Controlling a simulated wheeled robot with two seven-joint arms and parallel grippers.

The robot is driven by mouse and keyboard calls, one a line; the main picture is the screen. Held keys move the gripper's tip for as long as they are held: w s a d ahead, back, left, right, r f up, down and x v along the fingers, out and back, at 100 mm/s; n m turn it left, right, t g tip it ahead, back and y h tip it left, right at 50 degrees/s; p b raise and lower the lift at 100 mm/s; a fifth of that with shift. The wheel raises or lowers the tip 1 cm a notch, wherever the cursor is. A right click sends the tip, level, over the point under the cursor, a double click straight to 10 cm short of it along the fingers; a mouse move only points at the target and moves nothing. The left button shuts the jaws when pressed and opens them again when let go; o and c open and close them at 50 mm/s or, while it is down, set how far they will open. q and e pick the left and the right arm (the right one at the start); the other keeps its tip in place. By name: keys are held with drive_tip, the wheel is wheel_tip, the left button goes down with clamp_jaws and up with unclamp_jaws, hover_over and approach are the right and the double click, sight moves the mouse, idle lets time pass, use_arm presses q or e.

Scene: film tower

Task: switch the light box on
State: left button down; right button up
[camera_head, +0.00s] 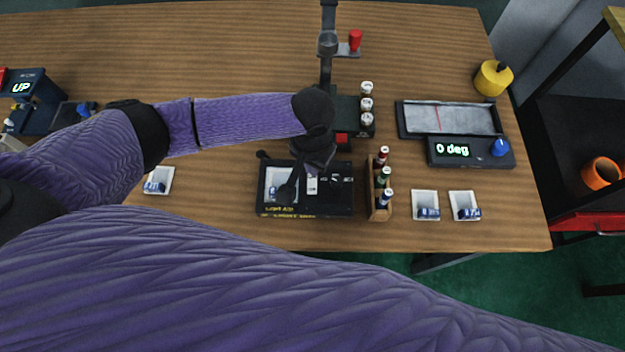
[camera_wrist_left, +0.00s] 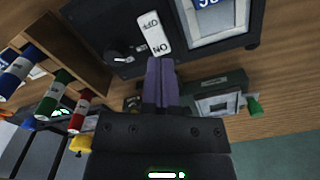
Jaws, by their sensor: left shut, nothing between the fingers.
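The light box (camera_head: 335,208) is a dark flat box at the front middle of the table. It has a pale panel (camera_head: 273,180), and its white rocker switch (camera_head: 311,186) is marked OFF and ON. In the left wrist view the switch (camera_wrist_left: 155,34) is just beyond my fingertips, with the ON end nearer. The panel there (camera_wrist_left: 213,20) looks grey-white; I cannot tell if it is lit. My left gripper (camera_wrist_left: 161,66) is shut and empty, close to the ON end. I cannot tell whether it touches. In the head view it partly covers the box. My right gripper is out of view.
A wooden rack (camera_head: 373,207) of small bottles stands just right of the box. A black stand (camera_head: 326,70) rises behind it. White trays (camera_head: 425,194) lie farther right, near a unit reading 0 deg (camera_head: 470,153). The table's front edge is close.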

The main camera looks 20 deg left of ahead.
use_arm(q)
drive_tip(key=shift+f+b, duration=0.6)
drive_tip(key=shift+f, duration=0.6)
idle(0.5)
wheel_tip(320, 180, up, 7)
drive_tip(key=p, duration=0.8)
drive_tip(key=shift+r, duration=0.15)
